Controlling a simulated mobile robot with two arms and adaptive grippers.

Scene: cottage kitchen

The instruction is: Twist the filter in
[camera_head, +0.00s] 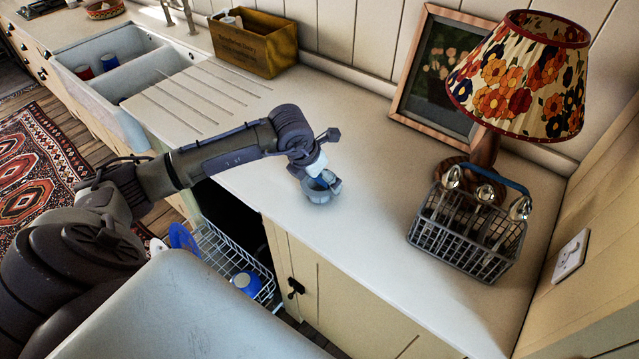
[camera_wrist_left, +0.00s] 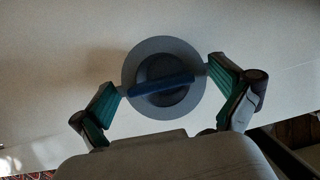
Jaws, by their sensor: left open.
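The filter (camera_head: 316,195) is a grey round piece with a blue bar handle across its top. It stands on the pale worktop near the front edge, above the open dishwasher (camera_head: 235,256). In the left wrist view the filter (camera_wrist_left: 140,62) is seen from above, its blue handle running across between the fingers. My left gripper (camera_head: 322,178) points down at the filter. Its two fingers are open, one at each end of the handle; I cannot tell whether they touch it. The filter's seat in the dishwasher is not visible. My right gripper is not in view.
A wire cutlery basket (camera_head: 462,240) with spoons and a floral lamp (camera_head: 530,80) stand on the right, before a leaning picture frame (camera_head: 400,105). A wooden box (camera_head: 253,48) and a double sink (camera_head: 150,72) are at the back left. The worktop around the filter is clear.

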